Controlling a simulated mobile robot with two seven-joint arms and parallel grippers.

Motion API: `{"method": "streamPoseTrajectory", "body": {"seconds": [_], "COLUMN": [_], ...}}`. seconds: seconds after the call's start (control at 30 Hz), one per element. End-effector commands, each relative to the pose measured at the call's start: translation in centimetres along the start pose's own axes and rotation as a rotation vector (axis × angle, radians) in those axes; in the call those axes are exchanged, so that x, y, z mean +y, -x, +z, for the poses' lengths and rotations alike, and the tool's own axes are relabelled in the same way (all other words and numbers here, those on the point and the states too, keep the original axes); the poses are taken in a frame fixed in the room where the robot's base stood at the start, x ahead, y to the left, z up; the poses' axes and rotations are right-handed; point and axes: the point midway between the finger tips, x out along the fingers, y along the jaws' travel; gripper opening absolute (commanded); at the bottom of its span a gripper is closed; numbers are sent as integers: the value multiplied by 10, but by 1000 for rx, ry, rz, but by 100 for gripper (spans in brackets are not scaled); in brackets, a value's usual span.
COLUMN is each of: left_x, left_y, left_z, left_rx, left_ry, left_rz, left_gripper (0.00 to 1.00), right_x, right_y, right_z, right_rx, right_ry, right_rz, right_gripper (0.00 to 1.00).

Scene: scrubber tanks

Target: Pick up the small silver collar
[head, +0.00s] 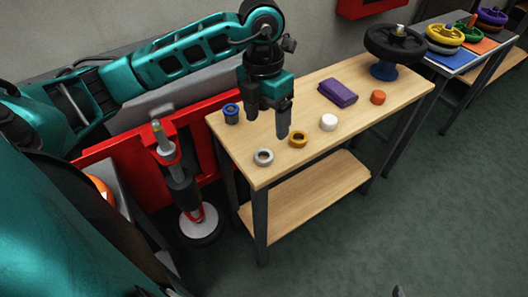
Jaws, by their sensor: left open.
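The small silver collar (264,157) is a pale grey ring lying flat near the front left corner of the wooden table (330,139). My left gripper (268,121) points down over the left part of the table, behind the collar. Its two fingers are apart with nothing seen between them. The collar is fully in sight and the gripper is not around it.
Near the gripper are a blue ring (231,114), a yellow ring (298,139) and a white round piece (328,122). A purple cloth (338,93), an orange piece (378,97) and a black handwheel (394,44) stand further right. A red panel (110,148) is left.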

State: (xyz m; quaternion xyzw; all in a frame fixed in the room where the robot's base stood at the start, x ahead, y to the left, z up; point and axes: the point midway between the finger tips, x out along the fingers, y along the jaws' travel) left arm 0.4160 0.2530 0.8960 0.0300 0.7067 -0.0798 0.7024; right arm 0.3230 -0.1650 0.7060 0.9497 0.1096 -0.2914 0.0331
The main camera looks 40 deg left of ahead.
Motion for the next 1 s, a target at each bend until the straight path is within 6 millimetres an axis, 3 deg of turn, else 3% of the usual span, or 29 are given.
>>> {"method": "streamPoseTrajectory", "body": {"seconds": [0.17,0.4,0.77,1.0], "left_x": [18,20,20,22], "left_y": [-9,-54,-82,-118], "left_z": [0,0,1,1], "left_rx": [2,3,1,1], "left_ry": [29,26,25,25], "left_rz": [78,73,71,70], "left_gripper": [77,77,77,77], "right_x": [1,-1,-3,-4], "right_y": [-1,-4,-5,-8], "right_z": [0,5,5,7], "right_rx": [4,-6,-5,-3], "right_ry": [4,2,1,-1], "right_rz": [-1,-5,-10,-13], "right_gripper": [70,70,70,70]}}
